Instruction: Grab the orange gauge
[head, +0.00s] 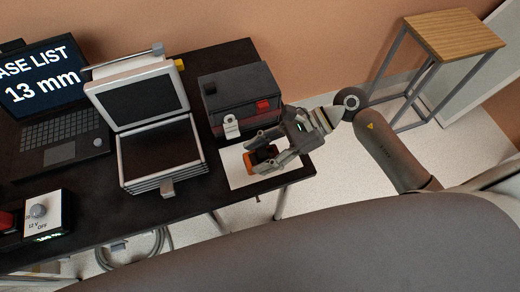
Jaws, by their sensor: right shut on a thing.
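The orange gauge (263,154) has a dark face and an orange body. It is on or just above a white sheet (237,171) at the right end of the black table; I cannot tell if it touches the sheet. My right gripper (267,151) reaches in from the right and is shut on the gauge, with a finger on each side of it. The fingers hide part of the gauge. My left gripper is not in view.
A dark box with a red patch (238,92) stands right behind the gripper. An open silver case (160,155), a laptop (55,135) and a switch box (45,214) stand further left on the table (110,210). A wooden-topped stool (452,34) is at the upper right.

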